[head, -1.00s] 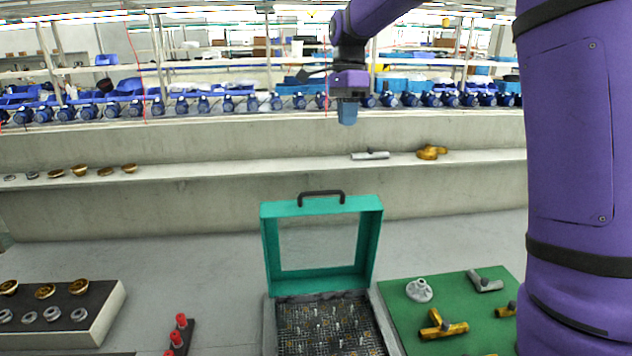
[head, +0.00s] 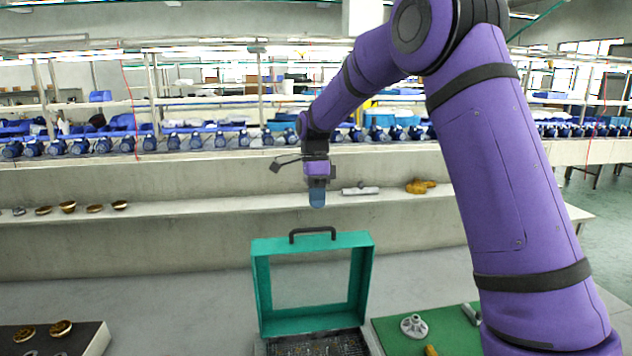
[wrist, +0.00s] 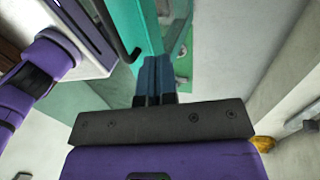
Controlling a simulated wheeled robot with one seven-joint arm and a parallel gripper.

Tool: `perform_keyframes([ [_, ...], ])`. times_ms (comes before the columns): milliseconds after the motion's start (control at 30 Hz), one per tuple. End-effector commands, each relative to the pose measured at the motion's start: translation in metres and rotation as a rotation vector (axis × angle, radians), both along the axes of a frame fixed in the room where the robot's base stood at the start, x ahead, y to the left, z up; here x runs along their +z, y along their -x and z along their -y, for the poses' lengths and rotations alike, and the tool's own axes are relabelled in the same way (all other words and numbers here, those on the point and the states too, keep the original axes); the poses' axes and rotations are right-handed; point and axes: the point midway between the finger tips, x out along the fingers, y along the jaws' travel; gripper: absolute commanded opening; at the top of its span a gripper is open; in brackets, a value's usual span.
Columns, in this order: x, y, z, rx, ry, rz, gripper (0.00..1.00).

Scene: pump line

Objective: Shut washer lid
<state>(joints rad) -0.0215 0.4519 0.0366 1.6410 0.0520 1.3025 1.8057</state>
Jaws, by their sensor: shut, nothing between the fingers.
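The washer's teal lid (head: 262,290) stands open and upright, a frame around a clear window. Its black handle (head: 312,233) is on the top edge. Below it, the washer's mesh basket (head: 320,346) is cut off by the picture's bottom edge. My gripper (head: 317,204) is shut and empty, pointing down just above the handle in the head view, with a gap in the picture. In the wrist view my shut blue fingers (wrist: 155,64) overlap the teal lid frame (wrist: 135,28), with the handle (wrist: 112,28) to their left. I cannot tell whether they touch it.
A green mat (head: 390,338) with metal fittings lies right of the washer. A dark tray (head: 88,340) with brass parts is at lower left. A concrete ledge (head: 230,208) with fittings runs behind, and a row of blue pumps stands beyond it.

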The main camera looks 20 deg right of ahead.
Motion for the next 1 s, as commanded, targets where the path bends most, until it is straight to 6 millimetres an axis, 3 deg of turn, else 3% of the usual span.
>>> perform_keyframes([
  [100, -0.018, 0.008, -0.002, 0.001, -0.001, -0.002, 0.00],
  [400, -0.025, 0.039, -0.008, 0.000, 0.001, -0.001, 0.00],
  [1000, -0.025, 0.045, -0.009, 0.001, 0.004, 0.018, 0.00],
])
